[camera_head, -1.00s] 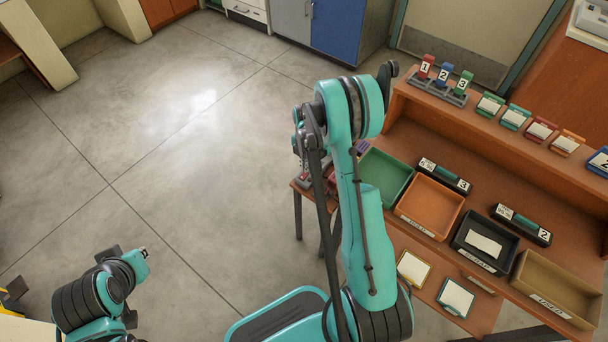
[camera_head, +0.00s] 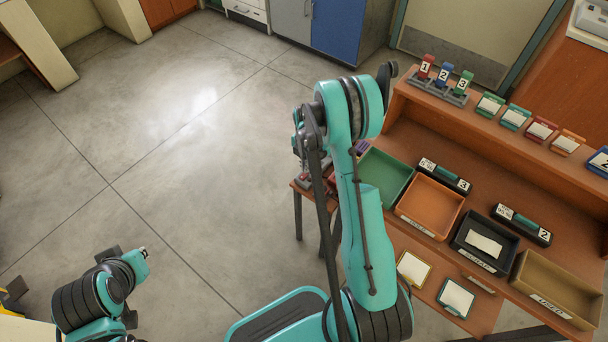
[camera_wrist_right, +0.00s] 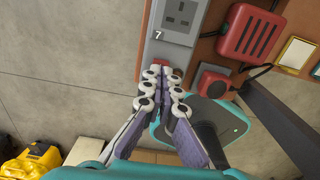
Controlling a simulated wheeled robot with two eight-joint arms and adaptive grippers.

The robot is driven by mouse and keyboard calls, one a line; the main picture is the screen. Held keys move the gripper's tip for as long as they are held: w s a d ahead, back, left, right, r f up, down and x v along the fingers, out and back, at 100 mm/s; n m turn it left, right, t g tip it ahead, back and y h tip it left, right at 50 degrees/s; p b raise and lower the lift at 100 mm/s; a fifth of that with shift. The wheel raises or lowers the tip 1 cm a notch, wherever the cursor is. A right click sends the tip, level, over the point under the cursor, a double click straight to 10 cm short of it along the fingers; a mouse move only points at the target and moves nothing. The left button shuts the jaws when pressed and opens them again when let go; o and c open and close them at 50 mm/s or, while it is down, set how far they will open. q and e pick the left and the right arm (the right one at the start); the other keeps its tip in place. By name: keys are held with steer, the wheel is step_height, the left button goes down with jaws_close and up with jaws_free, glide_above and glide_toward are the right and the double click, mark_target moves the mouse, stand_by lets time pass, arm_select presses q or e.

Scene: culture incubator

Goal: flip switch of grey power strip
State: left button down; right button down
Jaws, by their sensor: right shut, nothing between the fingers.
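The grey power strip (camera_wrist_right: 157,48) shows at the top of the right wrist view, with a socket and the label 7. A small red part (camera_wrist_right: 176,72), likely its switch, shows at the strip's lower end, mostly hidden by my fingertips. My right gripper (camera_wrist_right: 161,84) is shut and empty, its fingertips over this end of the strip. I cannot tell whether they touch it. In the head view my right arm hides most of this spot. Of my left arm, only a part shows at the lower left; its gripper is not seen.
A red box with a cable (camera_wrist_right: 251,35) sits right of the strip, with a smaller red plug-like block (camera_wrist_right: 214,82) below it. The wooden desk holds a green tray (camera_head: 385,177), an orange tray (camera_head: 432,205) and a black tray (camera_head: 484,244). Open floor lies left.

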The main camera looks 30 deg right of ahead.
steer(key=shift+f, duration=1.05)
stand_by(0.4)
steer(key=shift+r, duration=0.15)
steer(key=shift+r+p, duration=1.75)
steer(key=shift+r, duration=1.65)
